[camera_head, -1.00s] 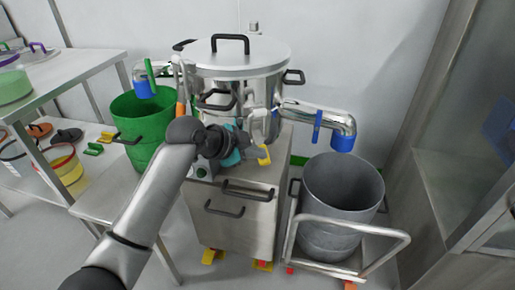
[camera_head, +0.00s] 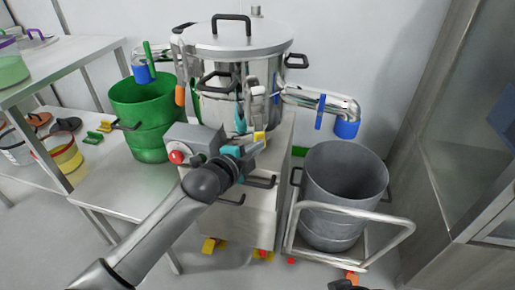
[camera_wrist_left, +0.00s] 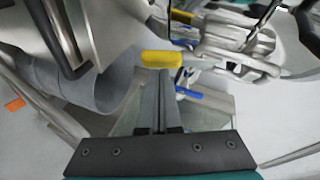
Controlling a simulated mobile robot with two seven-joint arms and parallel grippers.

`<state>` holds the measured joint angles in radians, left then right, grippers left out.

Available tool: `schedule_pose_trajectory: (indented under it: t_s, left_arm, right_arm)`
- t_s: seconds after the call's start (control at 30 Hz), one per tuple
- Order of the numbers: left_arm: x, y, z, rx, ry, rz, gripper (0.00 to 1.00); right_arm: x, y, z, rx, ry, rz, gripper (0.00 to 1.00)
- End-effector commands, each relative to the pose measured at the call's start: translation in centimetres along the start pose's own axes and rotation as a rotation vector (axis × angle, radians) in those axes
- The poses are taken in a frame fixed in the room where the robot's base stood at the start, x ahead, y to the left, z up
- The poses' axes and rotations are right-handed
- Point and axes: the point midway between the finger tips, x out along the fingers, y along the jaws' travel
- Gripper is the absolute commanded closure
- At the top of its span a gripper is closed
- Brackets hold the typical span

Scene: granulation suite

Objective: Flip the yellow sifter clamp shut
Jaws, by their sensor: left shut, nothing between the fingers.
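The yellow clamp tab (camera_head: 259,137) shows low on the front of the steel sifter (camera_head: 232,62). My left gripper (camera_head: 257,147) is shut and empty, just below and in front of the tab. In the left wrist view, the yellow tab (camera_wrist_left: 161,59) lies just beyond the tips of the closed fingers (camera_wrist_left: 160,82). I cannot tell whether they touch it. Metal clamp links (camera_wrist_left: 240,45) show to the right of the tab in that view. The gripper partly hides the clamp area in the head view. My right gripper is not in view.
A grey control box with a red button (camera_head: 176,157) is left of my gripper. A grey drum (camera_head: 344,181) on a railed trolley stands right, below the blue-ended outlet pipe (camera_head: 346,128).

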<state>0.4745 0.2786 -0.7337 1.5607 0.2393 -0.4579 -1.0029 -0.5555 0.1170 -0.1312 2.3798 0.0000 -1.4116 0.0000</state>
Motion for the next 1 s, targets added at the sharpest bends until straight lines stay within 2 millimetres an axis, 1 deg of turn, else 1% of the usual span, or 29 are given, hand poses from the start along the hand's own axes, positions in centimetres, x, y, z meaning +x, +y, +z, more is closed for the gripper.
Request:
schedule_pose_trajectory:
  t_s: [0.23, 0.67, 0.8, 0.83, 0.9, 1.0]
  left_arm:
    - [0.2, 0.2, 0.1, 0.022, 0.0, -0.023, 1.0]
    - [0.2, 0.1, 0.1, 0.023, 0.0, -0.024, 1.0]
    - [-0.3, 0.1, 0.2, 0.024, -0.001, -0.024, 1.0]
    - [-0.4, 0.1, 0.2, 0.024, -0.001, -0.024, 1.0]
    - [-0.9, 0.0, 0.2, 0.024, -0.002, -0.023, 1.0]
    - [-1.9, 0.0, 0.2, 0.024, -0.002, -0.023, 1.0]
  right_arm:
    - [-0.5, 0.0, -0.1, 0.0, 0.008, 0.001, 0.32]
    - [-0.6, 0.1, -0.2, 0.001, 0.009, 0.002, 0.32]
    - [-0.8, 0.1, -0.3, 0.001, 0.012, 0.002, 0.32]
    - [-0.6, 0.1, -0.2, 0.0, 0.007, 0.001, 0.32]
    - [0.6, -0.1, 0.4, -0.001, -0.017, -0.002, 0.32]
    - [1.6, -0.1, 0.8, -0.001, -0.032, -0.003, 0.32]
